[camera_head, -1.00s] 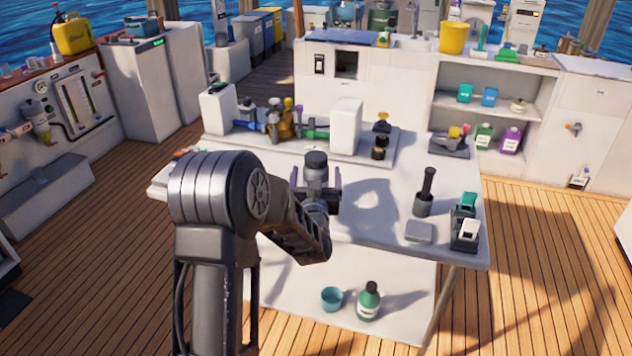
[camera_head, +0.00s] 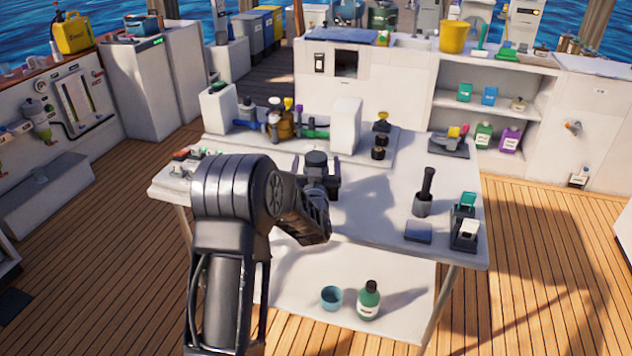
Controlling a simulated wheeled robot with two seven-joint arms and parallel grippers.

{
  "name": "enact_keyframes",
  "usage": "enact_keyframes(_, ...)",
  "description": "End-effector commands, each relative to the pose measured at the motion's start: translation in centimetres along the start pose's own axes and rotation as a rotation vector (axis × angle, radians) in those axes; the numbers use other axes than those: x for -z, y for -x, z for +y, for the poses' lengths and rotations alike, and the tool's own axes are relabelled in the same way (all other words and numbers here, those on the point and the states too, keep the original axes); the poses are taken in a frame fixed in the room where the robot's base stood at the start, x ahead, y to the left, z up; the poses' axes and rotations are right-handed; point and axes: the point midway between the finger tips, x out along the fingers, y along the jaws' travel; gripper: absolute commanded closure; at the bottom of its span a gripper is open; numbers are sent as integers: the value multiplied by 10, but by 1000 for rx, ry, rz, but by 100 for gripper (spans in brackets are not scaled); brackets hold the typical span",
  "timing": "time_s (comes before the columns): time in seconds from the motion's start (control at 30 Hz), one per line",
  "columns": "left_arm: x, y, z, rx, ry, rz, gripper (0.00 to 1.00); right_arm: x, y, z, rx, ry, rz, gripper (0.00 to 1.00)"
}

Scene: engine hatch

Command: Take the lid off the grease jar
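The grease jar appears to be the dark round container (camera_head: 316,159) near the middle of the white table (camera_head: 370,215). Its dark, flat-topped lid shows, but its lower body is hidden behind my gripper. My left gripper (camera_head: 317,168) reaches in from the left with its fingers pointing toward the back of the table. One finger stands on each side of the jar. The fingers are apart, with a small gap seeming to show beside the lid; contact is hard to judge. The lid appears to sit on the jar. My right gripper is not in view.
Behind the jar stands a raised platform with pipe fittings (camera_head: 281,124) and a white block (camera_head: 346,124). To the right are a dark upright tool (camera_head: 425,192), a small grey box (camera_head: 418,232) and a holder (camera_head: 465,235). The tabletop just right of the jar is clear.

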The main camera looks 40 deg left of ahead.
Motion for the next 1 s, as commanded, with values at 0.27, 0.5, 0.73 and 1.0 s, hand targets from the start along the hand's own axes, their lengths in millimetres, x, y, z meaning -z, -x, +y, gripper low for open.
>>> enact_keyframes(0.27,0,0,0,0,0,0,31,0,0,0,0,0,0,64)
enact_keyframes(0.5,0,0,0,0,0,0,51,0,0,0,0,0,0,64)
enact_keyframes(0.73,0,0,0,0,0,0,70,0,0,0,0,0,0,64)
enact_keyframes(1.0,0,0,0,0,0,0,92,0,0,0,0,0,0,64)
